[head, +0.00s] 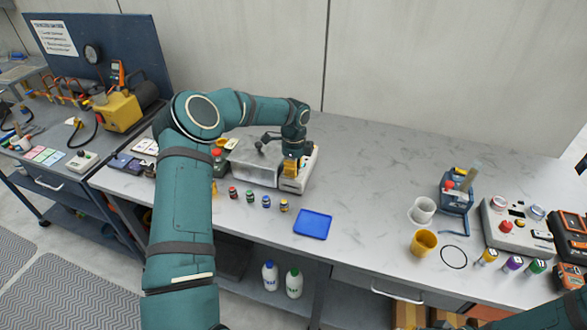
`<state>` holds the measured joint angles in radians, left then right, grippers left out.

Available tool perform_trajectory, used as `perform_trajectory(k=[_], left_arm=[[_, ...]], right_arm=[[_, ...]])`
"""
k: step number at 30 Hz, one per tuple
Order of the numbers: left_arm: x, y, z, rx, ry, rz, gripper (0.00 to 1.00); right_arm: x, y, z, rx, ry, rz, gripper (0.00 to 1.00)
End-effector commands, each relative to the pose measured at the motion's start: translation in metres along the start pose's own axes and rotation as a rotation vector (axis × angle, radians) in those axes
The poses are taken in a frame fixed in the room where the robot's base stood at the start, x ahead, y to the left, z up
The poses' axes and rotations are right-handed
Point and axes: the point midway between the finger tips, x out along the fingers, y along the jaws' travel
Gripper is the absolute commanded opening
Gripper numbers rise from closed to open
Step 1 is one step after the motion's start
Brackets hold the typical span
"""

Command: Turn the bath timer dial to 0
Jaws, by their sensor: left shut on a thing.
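The bath (256,166) is a silver box on the grey bench, with a pale control section (304,172) at its right end. My left gripper (290,170) reaches down onto this section from behind and above. It is shut on the bath timer dial, which the fingers and wrist hide. The dial's pointer and numbers cannot be read. My right arm shows only as a teal piece at the bottom right; its gripper is not in view.
Several small capped bottles (250,196) stand in front of the bath, with a blue tray (313,224) to their right. A white cup (421,210), a yellow cup (423,243) and a control box (518,226) stand farther right. The bench behind the tray is clear.

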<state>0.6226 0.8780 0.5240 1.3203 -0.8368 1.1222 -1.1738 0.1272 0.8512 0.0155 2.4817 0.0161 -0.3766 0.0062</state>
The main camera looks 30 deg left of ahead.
Motion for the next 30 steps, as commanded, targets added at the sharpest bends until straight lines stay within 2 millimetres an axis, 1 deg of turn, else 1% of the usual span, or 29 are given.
perform_trajectory(k=[9,15,24,30], left_arm=[[-0.0001,-0.0005,0.0,-0.3,0.011,-0.003,0.0],[0.0003,-0.0003,-0.0002,-0.468,0.019,-0.002,0.0],[0.0003,0.0,0.0006,-0.644,0.026,-0.001,0.0],[0.0002,-0.0001,0.0002,-0.702,0.029,-0.001,0.0]], right_arm=[[0.0046,0.0018,0.0025,-0.001,-0.005,0.0,0.0],[0.0067,0.0025,0.0036,-0.002,-0.007,-0.001,0.0],[0.0086,0.0032,0.0047,-0.003,-0.01,-0.001,0.0],[0.0091,0.0035,0.005,-0.003,-0.01,-0.001,0.0]])
